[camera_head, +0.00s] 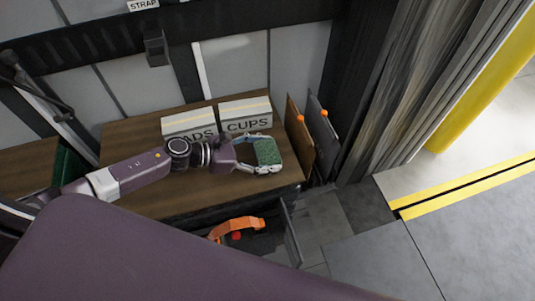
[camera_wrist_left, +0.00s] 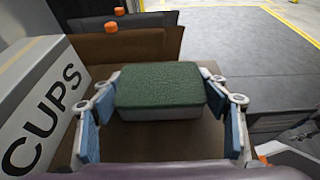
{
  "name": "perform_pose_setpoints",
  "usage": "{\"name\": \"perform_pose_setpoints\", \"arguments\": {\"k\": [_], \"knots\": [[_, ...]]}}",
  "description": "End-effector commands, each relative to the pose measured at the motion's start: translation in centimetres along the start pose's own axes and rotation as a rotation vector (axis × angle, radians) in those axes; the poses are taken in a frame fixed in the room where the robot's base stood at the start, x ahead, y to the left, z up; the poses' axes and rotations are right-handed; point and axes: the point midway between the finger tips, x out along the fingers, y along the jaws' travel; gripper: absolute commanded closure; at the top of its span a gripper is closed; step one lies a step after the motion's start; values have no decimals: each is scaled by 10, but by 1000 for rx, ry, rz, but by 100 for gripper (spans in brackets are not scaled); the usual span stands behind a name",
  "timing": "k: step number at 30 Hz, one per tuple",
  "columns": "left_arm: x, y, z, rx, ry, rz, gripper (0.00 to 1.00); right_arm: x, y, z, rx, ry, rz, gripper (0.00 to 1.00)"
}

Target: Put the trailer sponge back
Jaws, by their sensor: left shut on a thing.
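The trailer sponge (camera_head: 267,151) is a block with a green top and a paler lower layer. It also shows large in the left wrist view (camera_wrist_left: 160,84). My left gripper (camera_head: 262,166) has its blue-padded fingers on either side of the sponge and is shut on it, over the right part of the brown wooden shelf top (camera_head: 225,185). Whether the sponge touches the wood is hard to tell. My right gripper is not in view.
Boxes marked CUPS (camera_head: 247,115) and PADS (camera_head: 189,124) stand behind the gripper. Upright boards (camera_head: 299,137) with orange knobs stand right of it. Below is an open drawer (camera_head: 291,237) with an orange item (camera_head: 236,226). Bare wood lies in front.

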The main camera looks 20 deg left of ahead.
Motion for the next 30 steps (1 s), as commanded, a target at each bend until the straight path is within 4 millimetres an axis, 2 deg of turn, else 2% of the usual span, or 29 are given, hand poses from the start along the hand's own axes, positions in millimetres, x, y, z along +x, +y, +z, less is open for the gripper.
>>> {"name": "perform_pose_setpoints", "arguments": {"k": [14,15,19,30], "knots": [[4,0,-10,1,-1,0,45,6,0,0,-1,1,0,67],[3,0,-8,1,-1,0,29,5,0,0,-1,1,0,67],[3,0,-8,1,0,0,15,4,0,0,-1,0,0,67],[2,0,-4,1,0,0,15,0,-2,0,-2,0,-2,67]]}}
